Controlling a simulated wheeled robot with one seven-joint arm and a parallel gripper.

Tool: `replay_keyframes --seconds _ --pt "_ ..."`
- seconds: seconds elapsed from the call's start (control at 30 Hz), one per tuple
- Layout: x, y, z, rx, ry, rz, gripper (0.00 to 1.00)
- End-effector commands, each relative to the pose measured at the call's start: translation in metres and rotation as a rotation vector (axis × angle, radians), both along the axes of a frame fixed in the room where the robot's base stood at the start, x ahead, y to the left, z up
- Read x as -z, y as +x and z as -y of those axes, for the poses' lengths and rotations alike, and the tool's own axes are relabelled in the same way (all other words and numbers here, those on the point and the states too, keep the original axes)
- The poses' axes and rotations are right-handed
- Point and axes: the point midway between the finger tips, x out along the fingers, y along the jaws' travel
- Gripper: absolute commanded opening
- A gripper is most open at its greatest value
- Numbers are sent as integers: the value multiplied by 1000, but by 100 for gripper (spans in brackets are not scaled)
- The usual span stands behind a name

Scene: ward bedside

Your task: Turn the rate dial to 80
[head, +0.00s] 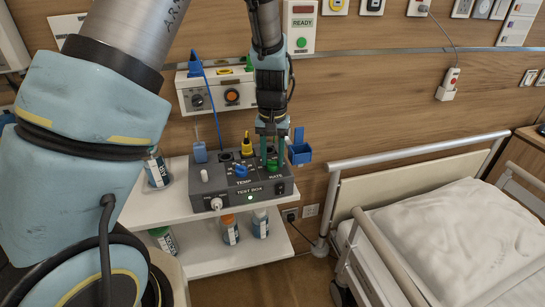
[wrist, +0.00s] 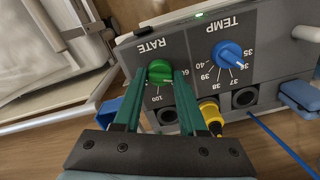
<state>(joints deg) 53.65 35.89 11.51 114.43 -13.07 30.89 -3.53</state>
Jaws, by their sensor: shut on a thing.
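The grey test box (head: 240,192) stands on the white shelf, its top panel facing up. The green rate dial (head: 273,165) is at the right end of the panel, under my gripper (head: 272,145). In the wrist view the green dial (wrist: 159,71) sits between the two teal fingertips (wrist: 160,78), which are shut on its sides. Near it the marks 60 and 100 can be read. The 80 mark and the dial's pointer cannot be made out. The blue temp dial (wrist: 227,53) is beside it, with marks 35 to 40.
A yellow plug (wrist: 210,115) stands in a socket close to the fingers. A blue holder (head: 300,152) is just right of my gripper. Bottles stand on the lower shelf (head: 210,262). The bed (head: 440,235) is at right.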

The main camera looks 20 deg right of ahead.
Motion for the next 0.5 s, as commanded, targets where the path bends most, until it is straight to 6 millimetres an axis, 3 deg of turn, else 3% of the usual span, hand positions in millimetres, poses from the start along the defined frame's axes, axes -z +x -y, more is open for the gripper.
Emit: replay_keyframes --seconds 0.5 --pt "0 1 -1 48 0 1 0"
